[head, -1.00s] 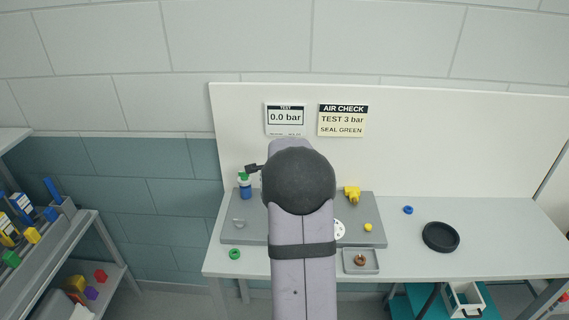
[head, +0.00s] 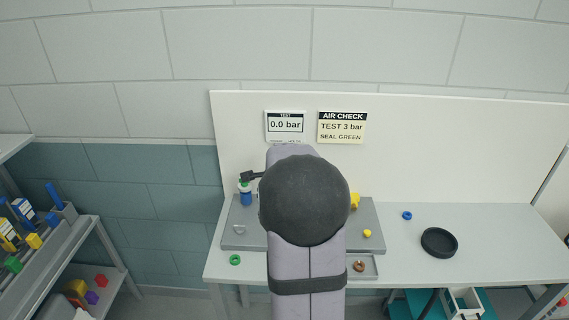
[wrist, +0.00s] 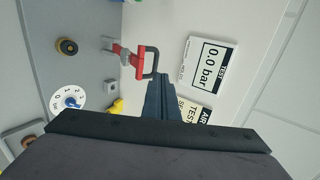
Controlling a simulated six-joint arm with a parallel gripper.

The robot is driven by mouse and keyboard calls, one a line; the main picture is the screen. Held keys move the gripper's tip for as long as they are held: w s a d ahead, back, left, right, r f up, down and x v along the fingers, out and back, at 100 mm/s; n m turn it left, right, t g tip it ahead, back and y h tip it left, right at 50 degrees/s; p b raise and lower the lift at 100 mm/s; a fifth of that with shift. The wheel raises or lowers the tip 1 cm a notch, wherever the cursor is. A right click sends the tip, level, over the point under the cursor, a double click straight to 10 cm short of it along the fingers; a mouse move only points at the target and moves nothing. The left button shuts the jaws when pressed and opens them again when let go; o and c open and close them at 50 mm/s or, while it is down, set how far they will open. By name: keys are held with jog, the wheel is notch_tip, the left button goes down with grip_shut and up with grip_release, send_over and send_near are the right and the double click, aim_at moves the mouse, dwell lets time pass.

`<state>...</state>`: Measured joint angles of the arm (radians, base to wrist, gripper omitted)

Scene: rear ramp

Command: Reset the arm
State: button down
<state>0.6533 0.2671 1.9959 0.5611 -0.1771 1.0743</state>
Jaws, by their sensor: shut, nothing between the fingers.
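My arm's big dark joint and pale links fill the middle of the head view and hide much of the grey bench plate (head: 375,238). My gripper (wrist: 161,80) shows in the wrist view as dark fingers closed together with nothing between them. The fingertips are close by a red fitting (wrist: 126,58) with a black handle; I cannot tell if they touch. The 0.0 bar display (wrist: 209,60) is to the right of the fingers. The AIR CHECK sign (wrist: 190,112) is partly covered by my gripper.
A white dial (wrist: 68,98), a brass-and-black knob (wrist: 66,47) and a yellow part (wrist: 115,106) stand near the gripper. On the bench lie a black dish (head: 439,242), a blue ring (head: 407,215) and a green ring (head: 235,260). A shelf of coloured parts (head: 30,240) is at left.

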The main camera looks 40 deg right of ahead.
jog(key=v, duration=0.2)
jog(key=shift+s+a+r+p, duration=0.1)
jog(key=shift+s+r+p, duration=0.1)
jog(key=shift+r+p, duration=0.15)
